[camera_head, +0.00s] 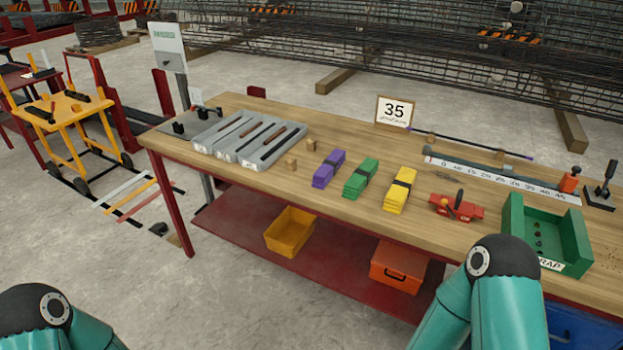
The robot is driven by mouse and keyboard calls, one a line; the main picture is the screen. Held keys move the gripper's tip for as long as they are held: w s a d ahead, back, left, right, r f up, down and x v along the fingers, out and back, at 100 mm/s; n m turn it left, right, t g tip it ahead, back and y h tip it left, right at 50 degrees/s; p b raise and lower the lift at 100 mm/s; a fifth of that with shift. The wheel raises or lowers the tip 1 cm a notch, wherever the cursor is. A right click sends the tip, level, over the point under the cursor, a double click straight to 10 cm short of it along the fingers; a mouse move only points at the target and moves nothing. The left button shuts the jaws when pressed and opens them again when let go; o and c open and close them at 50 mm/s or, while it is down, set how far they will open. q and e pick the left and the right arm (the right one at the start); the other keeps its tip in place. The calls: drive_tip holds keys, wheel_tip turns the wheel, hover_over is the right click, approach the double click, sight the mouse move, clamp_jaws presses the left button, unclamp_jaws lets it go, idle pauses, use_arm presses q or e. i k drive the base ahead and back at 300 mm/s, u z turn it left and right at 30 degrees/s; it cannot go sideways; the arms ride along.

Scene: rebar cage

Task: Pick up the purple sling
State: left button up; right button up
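The purple sling (328,169) lies folded on the wooden workbench (270,187), with a dark band around its middle. It is the leftmost of three folded slings. The green sling (360,178) and the yellow sling (400,189) lie to its right, apart from it. Teal links of my two arms show at the bottom left and bottom right. Both of my grippers are outside the view, and nothing is seen touching the purple sling.
A red tool (456,207), a green scrap box (580,245) and a ruler stop (500,180) are to the right. Bins stand on the red lower shelf (345,277).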

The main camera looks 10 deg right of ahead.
sight(329, 169)
drive_tip(key=z, duration=0.2)
drive_tip(key=i, duration=0.85)
drive_tip(key=u, duration=0.05)
